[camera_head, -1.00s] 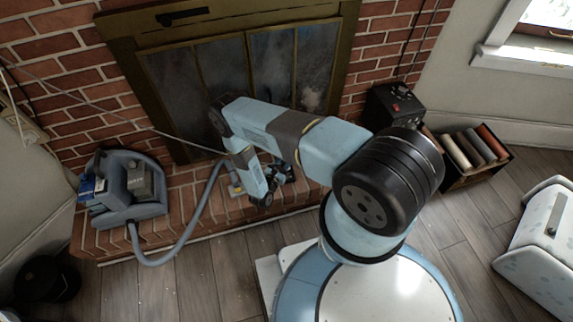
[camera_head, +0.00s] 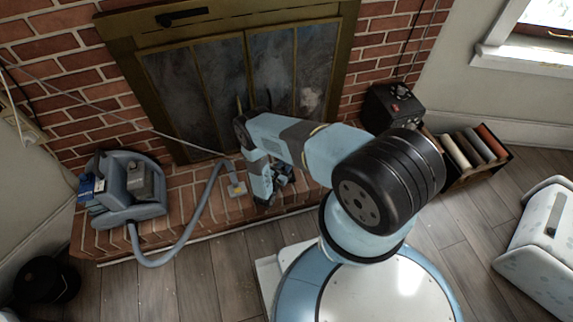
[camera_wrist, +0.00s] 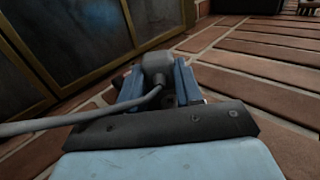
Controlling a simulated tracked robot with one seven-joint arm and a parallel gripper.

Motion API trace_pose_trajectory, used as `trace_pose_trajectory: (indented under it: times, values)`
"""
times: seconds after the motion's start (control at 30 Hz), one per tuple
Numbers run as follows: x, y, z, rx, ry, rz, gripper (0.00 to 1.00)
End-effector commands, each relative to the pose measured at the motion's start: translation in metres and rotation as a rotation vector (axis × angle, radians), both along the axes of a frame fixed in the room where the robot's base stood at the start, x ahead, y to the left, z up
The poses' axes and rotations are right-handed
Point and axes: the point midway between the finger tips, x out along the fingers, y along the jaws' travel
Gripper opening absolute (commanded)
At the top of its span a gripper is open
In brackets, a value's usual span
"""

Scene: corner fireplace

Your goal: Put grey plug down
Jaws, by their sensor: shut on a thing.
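The grey plug (camera_wrist: 156,66) is in the wrist view, between the two blue fingers of my gripper (camera_wrist: 161,84). Its thick grey cord (camera_wrist: 70,120) runs off to the left. The gripper is shut on the plug, low over the brick hearth; I cannot tell whether the plug touches the bricks. In the head view my gripper (camera_head: 283,174) is partly hidden behind my arm, in front of the fireplace doors, and the plug cannot be made out.
The brick hearth (camera_head: 186,183) has free room right of my gripper in the wrist view. A grey vacuum cleaner (camera_head: 128,190) stands at its left, with its hose nozzle (camera_head: 236,186) just left of my arm. Glass fireplace doors (camera_head: 215,80) rise behind. A black box (camera_head: 392,104) stands at right.

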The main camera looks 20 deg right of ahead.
Motion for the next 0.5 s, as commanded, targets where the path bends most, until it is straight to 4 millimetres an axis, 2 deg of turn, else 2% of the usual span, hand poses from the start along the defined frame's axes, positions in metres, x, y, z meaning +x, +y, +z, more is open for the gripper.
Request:
trace_pose_trajectory:
  times: [0.37, 0.4, 0.5]
  values:
    - [0.0001, -0.0004, -0.0064, 0.0, -0.001, 0.0, 0.0]
    - [0.0002, -0.0004, -0.0062, 0.0, -0.001, -0.001, 0.38]
    - [0.0003, -0.0006, -0.0061, 0.001, -0.001, -0.001, 0.47]
